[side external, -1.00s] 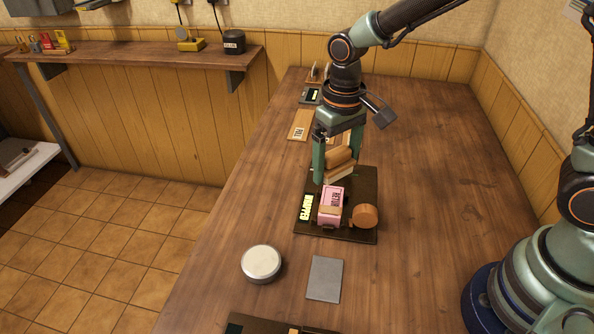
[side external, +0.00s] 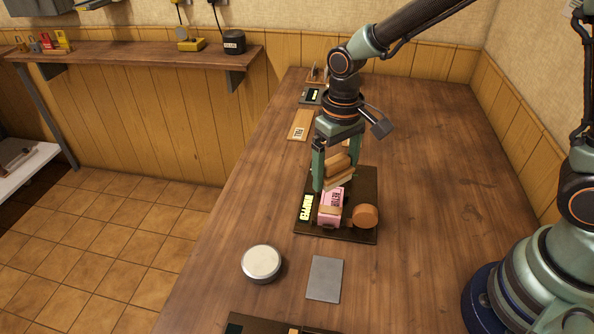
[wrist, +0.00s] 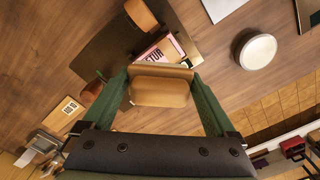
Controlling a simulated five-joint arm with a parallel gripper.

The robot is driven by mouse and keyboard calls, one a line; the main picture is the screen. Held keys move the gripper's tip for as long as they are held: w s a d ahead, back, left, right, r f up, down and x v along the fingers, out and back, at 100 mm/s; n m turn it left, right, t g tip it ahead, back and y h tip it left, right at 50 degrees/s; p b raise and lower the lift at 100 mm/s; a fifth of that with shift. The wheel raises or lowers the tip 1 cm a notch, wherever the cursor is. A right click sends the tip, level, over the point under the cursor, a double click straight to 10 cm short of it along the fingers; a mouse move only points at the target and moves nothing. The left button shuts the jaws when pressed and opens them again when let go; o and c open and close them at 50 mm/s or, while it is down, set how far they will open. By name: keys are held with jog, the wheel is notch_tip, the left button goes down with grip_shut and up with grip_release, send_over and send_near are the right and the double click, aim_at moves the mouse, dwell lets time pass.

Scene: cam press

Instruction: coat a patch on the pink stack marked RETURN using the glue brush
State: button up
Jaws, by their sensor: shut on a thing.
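In the wrist view the brush (wrist: 160,88) is a tan block between the fingers. The brush hangs just over the far part of the stack; I cannot tell whether it touches.
A round white-topped tin (side external: 261,262) and a grey plate (side external: 325,279) lie nearer. A TILL board (side external: 299,125) lies farther back. The table's right side is clear.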

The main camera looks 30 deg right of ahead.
aim_at(332, 206)
notch_tip(332, 206, down, 6)
jog(key=shift+r, duration=0.15)
jog(key=shift+s+a+f, duration=0.2)
jog(key=shift+f, duration=0.05)
jog(key=shift+s+a, duration=1.15)
jog(key=shift+w+d, duration=1.1)
jog(key=shift+d, duration=0.05)
jog(key=shift+w+d+r, duration=0.1)
jog(key=shift+w+r, duration=0.05)
jog(key=shift+r, duration=0.45)
jog(key=shift+w+d+r, duration=0.1)
jog(key=shift+w+r, duration=0.05)
jog(key=shift+r, duration=3.3)
jog(key=shift+s, duration=0.1)
